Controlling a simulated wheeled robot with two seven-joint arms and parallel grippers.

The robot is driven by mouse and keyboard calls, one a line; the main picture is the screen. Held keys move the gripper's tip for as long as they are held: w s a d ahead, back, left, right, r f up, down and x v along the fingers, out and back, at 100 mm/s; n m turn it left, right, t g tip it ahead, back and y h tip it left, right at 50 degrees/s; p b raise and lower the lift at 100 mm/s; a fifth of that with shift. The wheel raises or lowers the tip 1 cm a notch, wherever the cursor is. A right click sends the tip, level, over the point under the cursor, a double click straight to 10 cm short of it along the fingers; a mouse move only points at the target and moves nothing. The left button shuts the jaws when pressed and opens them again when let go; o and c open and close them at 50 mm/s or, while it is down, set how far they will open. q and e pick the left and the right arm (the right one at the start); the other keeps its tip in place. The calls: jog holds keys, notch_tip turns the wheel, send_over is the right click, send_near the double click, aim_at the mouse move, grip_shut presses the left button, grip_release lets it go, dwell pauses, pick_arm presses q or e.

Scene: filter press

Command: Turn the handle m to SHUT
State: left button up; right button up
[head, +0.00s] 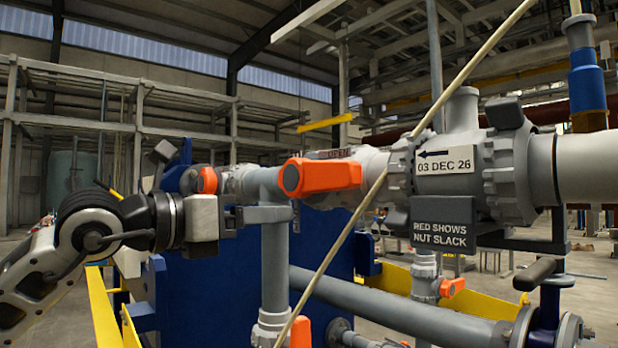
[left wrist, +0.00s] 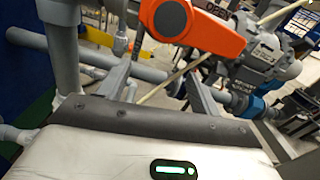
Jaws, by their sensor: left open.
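An orange handle (head: 318,177) sits on a grey pipe valve at the middle of the head view. The same orange handle shows large at the top of the left wrist view (left wrist: 192,24). I see no letter m on it. A plate marked OPEN (head: 338,154) is partly hidden behind it. My left gripper (head: 285,212) is just left of and below the handle. In the left wrist view its fingers (left wrist: 163,75) are apart, with nothing held between them, and point toward the handle. I cannot tell whether they touch it. My right gripper is not in view.
Other orange handles show at the left (head: 208,180), low centre (head: 300,332) and lower right (head: 452,287). A thin pale rod (head: 345,235) slants across the view, close right of the handle. A large grey valve body (head: 513,165) with a date label fills the right.

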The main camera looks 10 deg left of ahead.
pick_arm(q)
jog(key=s+d+n, duration=0.1)
jog(key=n, duration=0.2)
jog(key=n+p, duration=0.8)
jog(key=n, duration=0.6)
send_near(318, 176)
jog(key=x, duration=0.4)
jog(key=b+x, duration=0.1)
jog(key=x, duration=0.4)
jog(key=shift+w+d, duration=0.6)
jog(key=shift+w, duration=0.2)
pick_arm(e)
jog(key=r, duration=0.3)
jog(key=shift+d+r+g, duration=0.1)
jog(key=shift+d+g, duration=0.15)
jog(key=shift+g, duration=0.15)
